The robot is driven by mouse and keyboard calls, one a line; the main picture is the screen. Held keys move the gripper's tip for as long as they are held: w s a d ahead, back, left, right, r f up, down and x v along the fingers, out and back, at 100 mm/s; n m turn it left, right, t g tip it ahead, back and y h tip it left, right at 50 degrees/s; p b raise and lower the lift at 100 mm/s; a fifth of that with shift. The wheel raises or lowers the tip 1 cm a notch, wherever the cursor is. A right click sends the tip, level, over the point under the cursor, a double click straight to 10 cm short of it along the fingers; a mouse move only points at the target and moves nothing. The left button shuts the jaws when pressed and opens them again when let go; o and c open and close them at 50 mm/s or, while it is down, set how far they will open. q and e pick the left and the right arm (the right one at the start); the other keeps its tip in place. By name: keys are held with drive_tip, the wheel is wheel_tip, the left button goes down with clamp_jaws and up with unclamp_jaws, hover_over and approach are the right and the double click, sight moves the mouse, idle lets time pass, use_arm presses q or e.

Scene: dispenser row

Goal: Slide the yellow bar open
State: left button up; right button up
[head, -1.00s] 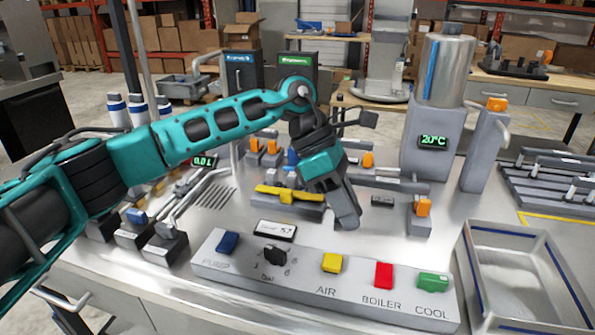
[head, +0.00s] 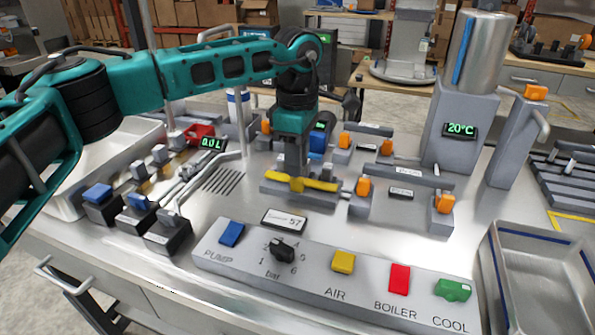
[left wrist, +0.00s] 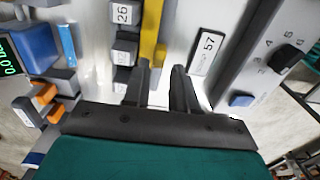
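The yellow bar (head: 322,185) lies across a low grey block (head: 285,198) in the middle of the bench. My left gripper (head: 296,174) points down at the middle of the bar and hides part of what is behind it. In the left wrist view the yellow bar (left wrist: 150,30) runs down toward the left finger. The two fingers (left wrist: 161,70) stand apart, with the bar's near part close to the left fingertip. I cannot tell whether they touch it. My right gripper is not in view.
A control panel (head: 318,271) with a black knob (head: 282,249) and coloured buttons lies in front of the block. Orange-handled fittings (head: 363,187) stand close on the right. A metal tank (head: 474,60) and an empty tray (head: 490,248) are farther right.

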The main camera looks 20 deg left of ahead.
sight(299, 181)
use_arm(q)
drive_tip(key=shift+f, duration=1.7)
clamp_jaws()
